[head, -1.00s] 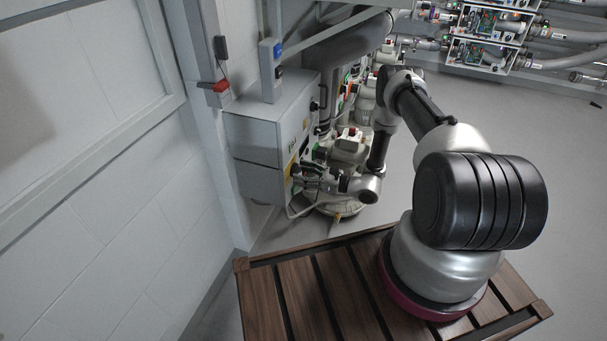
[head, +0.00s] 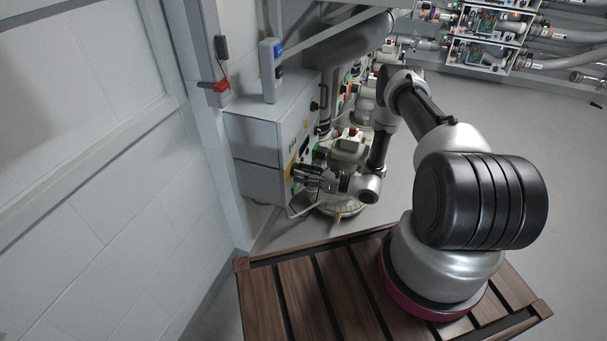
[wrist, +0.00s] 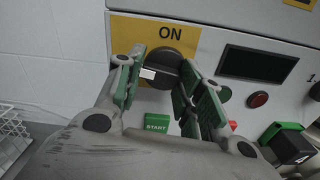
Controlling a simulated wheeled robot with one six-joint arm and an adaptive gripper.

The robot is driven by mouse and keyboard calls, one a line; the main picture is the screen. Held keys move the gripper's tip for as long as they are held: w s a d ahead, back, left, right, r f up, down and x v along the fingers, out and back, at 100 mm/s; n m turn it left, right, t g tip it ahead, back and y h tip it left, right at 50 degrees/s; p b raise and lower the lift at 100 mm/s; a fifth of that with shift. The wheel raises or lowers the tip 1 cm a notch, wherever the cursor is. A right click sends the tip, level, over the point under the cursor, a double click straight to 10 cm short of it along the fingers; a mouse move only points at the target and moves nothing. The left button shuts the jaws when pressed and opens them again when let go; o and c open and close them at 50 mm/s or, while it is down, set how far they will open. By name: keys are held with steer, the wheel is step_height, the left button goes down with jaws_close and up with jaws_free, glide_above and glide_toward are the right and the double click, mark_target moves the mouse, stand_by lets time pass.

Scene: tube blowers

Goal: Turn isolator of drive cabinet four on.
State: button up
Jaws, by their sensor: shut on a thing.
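The drive cabinet (head: 262,128) is a grey box on the wall at centre left in the head view. Its isolator is a round black rotary knob (wrist: 172,57) on a yellow plate (wrist: 205,38) marked ON at the top in the wrist view. A white mark shows at the knob's left side. My gripper (wrist: 158,76) has its green-padded fingers closed on the knob's grip from left and right, which hides part of it. In the head view my gripper (head: 308,178) is at the cabinet's front. I cannot read a cabinet number.
A green START button (wrist: 157,122) sits below the knob. A dark display (wrist: 250,64), a red button (wrist: 257,99) and a green-and-black switch (wrist: 287,142) are to its right. A blower (head: 346,150) stands close beside the cabinet. A wire basket (wrist: 12,128) shows at left.

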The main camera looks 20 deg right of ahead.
steer(key=shift+w+d+r+m, duration=0.1)
steer(key=shift+w+m, duration=0.05)
steer(key=shift+m, duration=3.9)
steer(key=shift+w+d+r+m, duration=0.1)
steer(key=shift+m, duration=3.95)
steer(key=o, duration=1)
steer(key=v, duration=1.2)
